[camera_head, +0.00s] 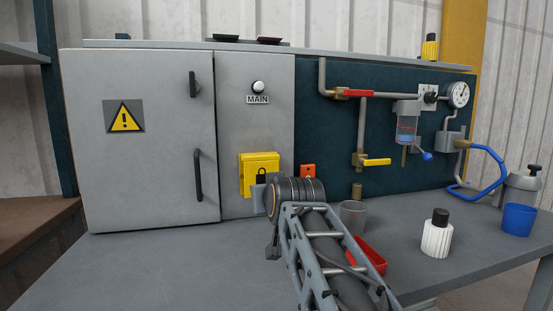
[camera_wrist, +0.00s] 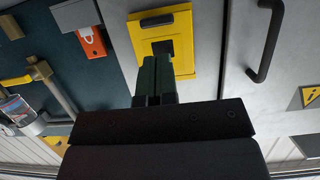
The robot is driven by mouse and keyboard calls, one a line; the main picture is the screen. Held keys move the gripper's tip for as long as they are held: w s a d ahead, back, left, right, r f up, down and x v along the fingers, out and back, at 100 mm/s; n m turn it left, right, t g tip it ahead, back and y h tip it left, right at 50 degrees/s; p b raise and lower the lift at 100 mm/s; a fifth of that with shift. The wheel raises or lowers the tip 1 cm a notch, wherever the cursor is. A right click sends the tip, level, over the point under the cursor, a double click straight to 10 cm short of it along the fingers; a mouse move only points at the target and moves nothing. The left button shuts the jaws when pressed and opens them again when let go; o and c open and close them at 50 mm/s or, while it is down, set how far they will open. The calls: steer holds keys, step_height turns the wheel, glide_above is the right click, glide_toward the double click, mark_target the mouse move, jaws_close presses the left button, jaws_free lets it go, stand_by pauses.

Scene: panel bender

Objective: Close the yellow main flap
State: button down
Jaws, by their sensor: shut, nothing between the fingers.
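The yellow main flap (camera_head: 258,160) is on the grey cabinet front below the MAIN label (camera_head: 258,99), with a dark padlock-shaped mark on it. In the wrist view, which is turned over, the yellow flap (camera_wrist: 186,62) shows a dark square and a dark bar. I cannot tell how far it stands open. My gripper's fingers (camera_wrist: 153,75) are shut and empty, in front of the flap's edge and overlapping it in view. I cannot tell whether they touch it. In the head view my wrist hides the fingers and part of the area below the flap.
An orange tag (camera_head: 308,171) is right of the flap. The cabinet door (camera_head: 150,170) with black handles is at left. Pipes, valves and a gauge (camera_head: 458,94) fill the right panel. A red tray (camera_head: 371,258), white bottle (camera_head: 437,236) and blue cup (camera_head: 518,219) stand on the bench.

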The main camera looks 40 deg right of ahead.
steer(key=shift+w+d+f+b, duration=0.25)
steer(key=shift+w+f+b, duration=0.35)
steer(key=shift+f, duration=0.2)
steer(key=shift+w+d+f+b, duration=0.2)
steer(key=shift+w+f+b, duration=0.3)
steer(key=shift+w+f, duration=0.25)
steer(key=shift+r, duration=0.1)
